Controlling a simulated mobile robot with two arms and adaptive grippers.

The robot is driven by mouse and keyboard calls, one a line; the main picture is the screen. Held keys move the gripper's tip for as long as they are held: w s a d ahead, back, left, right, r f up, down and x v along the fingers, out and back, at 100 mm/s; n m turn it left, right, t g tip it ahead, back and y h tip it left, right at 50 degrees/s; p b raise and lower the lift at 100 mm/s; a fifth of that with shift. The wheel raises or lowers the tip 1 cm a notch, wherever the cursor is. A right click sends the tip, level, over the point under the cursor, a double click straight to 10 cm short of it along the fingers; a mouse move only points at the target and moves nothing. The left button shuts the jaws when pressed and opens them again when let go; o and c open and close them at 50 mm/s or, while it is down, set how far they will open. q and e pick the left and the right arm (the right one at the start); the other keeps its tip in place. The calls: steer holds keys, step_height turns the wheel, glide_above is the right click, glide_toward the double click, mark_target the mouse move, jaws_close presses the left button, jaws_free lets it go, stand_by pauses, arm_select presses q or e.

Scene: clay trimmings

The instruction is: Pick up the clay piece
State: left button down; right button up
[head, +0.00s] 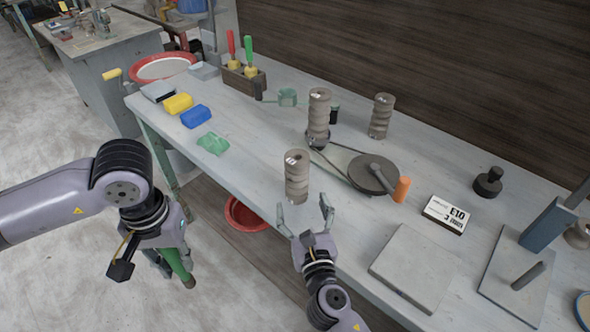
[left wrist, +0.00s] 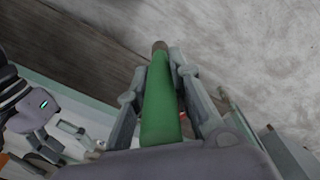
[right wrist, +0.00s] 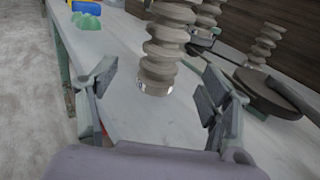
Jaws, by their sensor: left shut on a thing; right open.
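A ribbed grey-brown column (head: 297,175), which looks like the clay piece, stands upright near the table's front edge. It also shows in the right wrist view (right wrist: 165,50). My right gripper (head: 306,212) is open and empty just in front of its base. In the right wrist view the column's foot stands beyond the open fingers, between their lines; I see no contact. My left gripper (head: 172,250) is off the table at the left, shut on a green-handled tool (left wrist: 159,105) that hangs tilted; the tool also shows in the head view (head: 178,266).
Two similar columns (head: 318,112) (head: 382,116) stand farther back. A dark round disc (head: 372,174), an orange cylinder (head: 402,189), a white labelled box (head: 445,214) and a grey slab (head: 413,267) lie to the right. Green (head: 213,143), blue (head: 196,116) and yellow (head: 178,103) lumps lie left.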

mark_target(299, 188)
steer(key=shift+w+a+r, duration=0.1)
steer(key=shift+w+r, duration=0.05)
steer(key=shift+w, duration=0.35)
steer(key=shift+w+a+r, duration=0.1)
steer(key=shift+w+r, duration=0.05)
steer(key=shift+w, duration=0.35)
steer(key=shift+w+f, duration=0.15)
steer(key=shift+w, duration=0.65)
steer(key=w, duration=0.4)
steer(key=shift+w+a+p, duration=0.1)
steer(key=shift+w+p, duration=0.05)
steer(key=shift+p, duration=0.15)
steer(key=shift+w, duration=0.45)
steer(key=shift+s, duration=0.1)
steer(key=c, duration=0.3)
jaws_close()
